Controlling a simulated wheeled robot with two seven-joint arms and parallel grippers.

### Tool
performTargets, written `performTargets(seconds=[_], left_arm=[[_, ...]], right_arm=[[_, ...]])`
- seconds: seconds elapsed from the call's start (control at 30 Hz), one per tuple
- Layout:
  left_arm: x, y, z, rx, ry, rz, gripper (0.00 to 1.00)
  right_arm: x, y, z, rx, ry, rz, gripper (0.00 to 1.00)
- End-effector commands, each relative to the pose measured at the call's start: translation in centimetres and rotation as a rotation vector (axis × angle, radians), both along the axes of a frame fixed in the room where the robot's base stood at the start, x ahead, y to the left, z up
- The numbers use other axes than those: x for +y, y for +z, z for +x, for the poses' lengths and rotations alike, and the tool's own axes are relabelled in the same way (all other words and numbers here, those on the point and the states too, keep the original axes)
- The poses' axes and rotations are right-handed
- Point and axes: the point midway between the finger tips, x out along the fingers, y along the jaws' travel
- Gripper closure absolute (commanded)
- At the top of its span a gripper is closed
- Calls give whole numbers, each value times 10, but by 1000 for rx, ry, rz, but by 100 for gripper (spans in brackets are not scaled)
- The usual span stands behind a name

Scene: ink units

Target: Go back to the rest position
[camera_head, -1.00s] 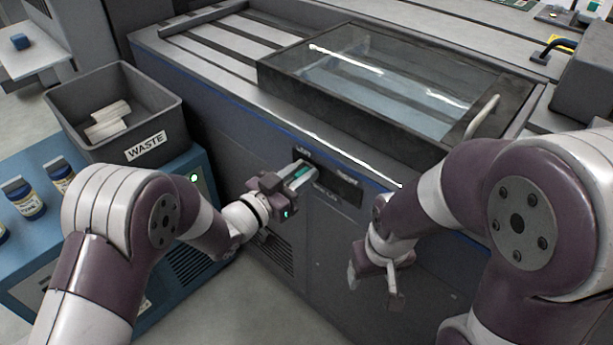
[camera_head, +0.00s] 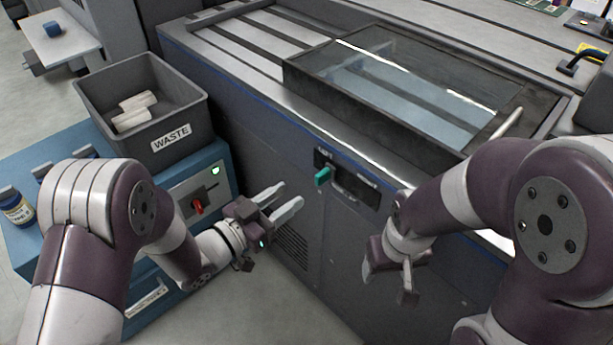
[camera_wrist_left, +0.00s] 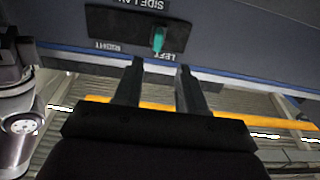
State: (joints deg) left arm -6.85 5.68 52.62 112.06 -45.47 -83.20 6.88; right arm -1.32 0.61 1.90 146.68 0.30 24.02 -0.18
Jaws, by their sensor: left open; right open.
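My left gripper (camera_head: 282,203) is open and empty, held in front of the press side, below and left of a small panel. The panel carries a teal lever (camera_head: 323,176), which stands at the end of the panel marked LEFT. In the left wrist view the teal lever (camera_wrist_left: 158,40) shows beyond the open fingers (camera_wrist_left: 157,80), apart from them. My right gripper (camera_head: 387,284) is open and empty, pointing down in front of the press, to the right of the left one.
The grey press with a glass-topped cover (camera_head: 400,85) fills the back. A grey WASTE bin (camera_head: 185,125) with white rolls stands on a blue cabinet (camera_head: 218,155) at left. A red switch (camera_head: 197,207) is on the cabinet front. Ink jars (camera_head: 17,209) stand behind my left arm.

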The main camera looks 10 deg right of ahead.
Motion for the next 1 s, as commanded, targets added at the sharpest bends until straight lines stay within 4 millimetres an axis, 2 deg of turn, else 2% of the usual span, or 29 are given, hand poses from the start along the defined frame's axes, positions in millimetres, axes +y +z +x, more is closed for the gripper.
performTargets(seconds=[0.07, 0.2, 0.73, 0.77, 0.87, 0.9, 0.97, 1.0], left_arm=[[12, 1, -7, 1, 5, 0, 60], [20, 0, -15, -1, 2, 1, 60], [21, -4, -16, 9, 2, 17, 60], [22, -10, -15, 25, 7, 40, 60], [39, -56, -11, 177, 92, 215, 60], [55, -77, -9, 269, 156, 316, 60], [87, -101, -12, 429, 268, 471, 60], [110, -111, -18, 541, 342, 559, 60]], right_arm=[[0, 5, 0, 0, 0, 0, 35], [0, 6, 0, 0, 0, 0, 35], [0, 5, 0, 0, 0, 0, 35], [0, 5, 0, 0, 0, 0, 35], [0, 5, 0, 0, 0, 0, 35], [0, 5, 0, 0, 0, 0, 35], [0, 5, 0, 0, 0, 0, 35], [0, 5, 0, 0, 0, 0, 35]])
